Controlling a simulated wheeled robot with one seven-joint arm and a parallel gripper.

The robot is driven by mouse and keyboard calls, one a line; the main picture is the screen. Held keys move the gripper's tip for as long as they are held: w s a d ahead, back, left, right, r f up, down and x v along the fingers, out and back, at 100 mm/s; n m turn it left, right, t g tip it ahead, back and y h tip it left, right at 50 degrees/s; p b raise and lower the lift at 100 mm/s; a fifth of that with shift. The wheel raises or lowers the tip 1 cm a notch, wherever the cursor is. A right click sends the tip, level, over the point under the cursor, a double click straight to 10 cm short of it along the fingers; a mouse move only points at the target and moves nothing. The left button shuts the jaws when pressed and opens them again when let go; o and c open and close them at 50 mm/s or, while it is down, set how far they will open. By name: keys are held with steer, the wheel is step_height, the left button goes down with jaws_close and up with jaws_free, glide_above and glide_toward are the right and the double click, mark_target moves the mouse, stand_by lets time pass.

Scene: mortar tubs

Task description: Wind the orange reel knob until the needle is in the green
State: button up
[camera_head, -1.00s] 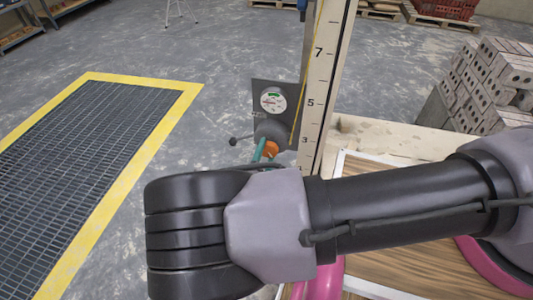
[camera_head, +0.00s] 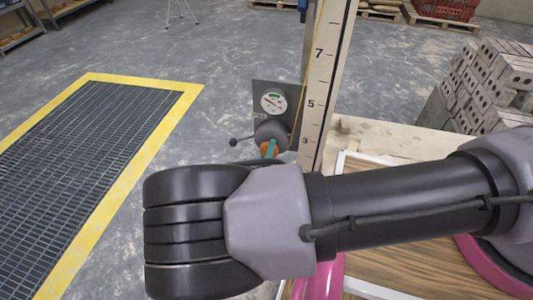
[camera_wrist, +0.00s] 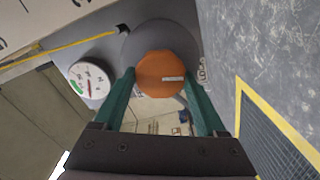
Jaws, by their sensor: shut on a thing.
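The orange reel knob (camera_wrist: 160,76) sits on a round grey reel housing (camera_wrist: 148,36), and it shows low on the post in the head view (camera_head: 265,148). My gripper (camera_wrist: 161,80) is shut on the knob, one teal finger on each side. The white dial (camera_wrist: 84,88) has a green band at its lower left in the wrist view. In the head view the dial (camera_head: 273,102) has the green at its top. The needle seems to point beside the green, but it is too small to be sure. My arm hides the space below the knob.
A tall numbered scale board (camera_head: 322,95) stands right beside the dial plate. Grey bricks (camera_head: 490,85) are stacked at right. A yellow-edged floor grate (camera_head: 85,160) lies left.

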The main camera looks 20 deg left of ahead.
steer(key=shift+s+f+m, duration=0.1)
steer(key=shift+m, duration=0.4)
steer(key=o, duration=1.3)
steer(key=s, duration=0.7)
steer(key=s+d, duration=0.1)
steer(key=s, duration=0.2)
steer(key=shift+s+d, duration=0.1)
steer(key=shift+s, duration=0.25)
